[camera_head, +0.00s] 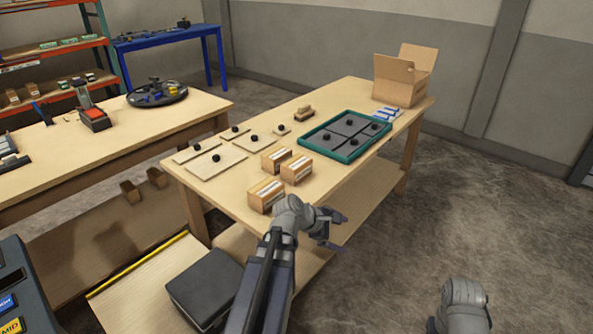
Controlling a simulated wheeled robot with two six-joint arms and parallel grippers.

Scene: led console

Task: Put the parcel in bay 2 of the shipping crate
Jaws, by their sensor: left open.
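Several small tan boxes with pale label bands stand at the near part of the wooden table: one at the front (265,196), one at the right (297,170) and one behind (275,159). I cannot tell which thing is the parcel. A green-rimmed tray (348,158) lies to their right, its sections covered by dark grey panels with black knobs; it may be the crate, but no bay numbers are readable. My left gripper (331,229) is open and empty beside the table's near right edge, right of the front box. My right arm shows at the bottom right; its gripper is out of view.
Flat pale panels with black knobs (216,165) lie left of the boxes. A small wooden piece (304,115) lies behind the tray. An open cardboard box (394,88) stands at the far end, near blue-and-white cards (387,113). A lower shelf (357,207) runs under the table.

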